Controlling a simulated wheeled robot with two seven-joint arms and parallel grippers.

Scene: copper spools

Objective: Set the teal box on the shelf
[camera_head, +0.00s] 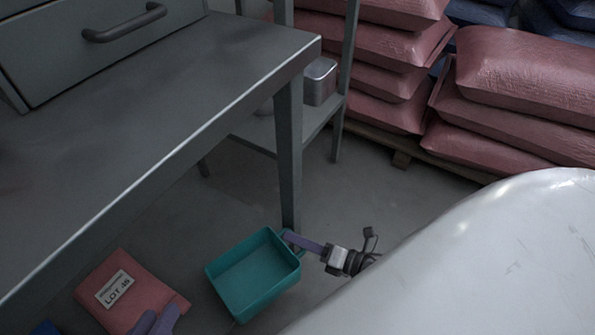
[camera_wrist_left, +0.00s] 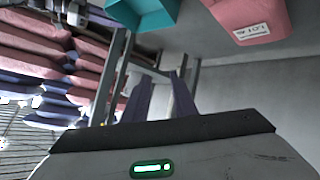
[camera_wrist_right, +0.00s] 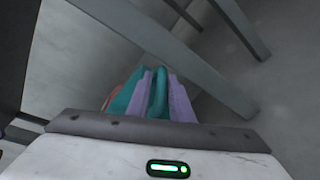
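The teal box (camera_head: 253,275) is an open-topped tray, low in the head view beside a grey table leg. My right gripper (camera_head: 290,236) comes in from the right and is at the box's right corner. In the right wrist view a teal wall (camera_wrist_right: 158,95) lies between its two purple fingers, so it is shut on the box's wall. Whether the box touches the floor is unclear. My left gripper (camera_head: 156,322) is at the bottom, with fingers apart and empty in the left wrist view (camera_wrist_left: 160,98). A grey shelf (camera_head: 318,122) shows behind the table.
A metal tin (camera_head: 320,80) stands on the shelf. A grey table (camera_head: 150,110) with a drawer unit fills the left. A red bag labelled LOT 45 (camera_head: 145,290) lies by my left gripper. Stacked red sacks (camera_head: 520,85) stand at the back right. Floor is clear between.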

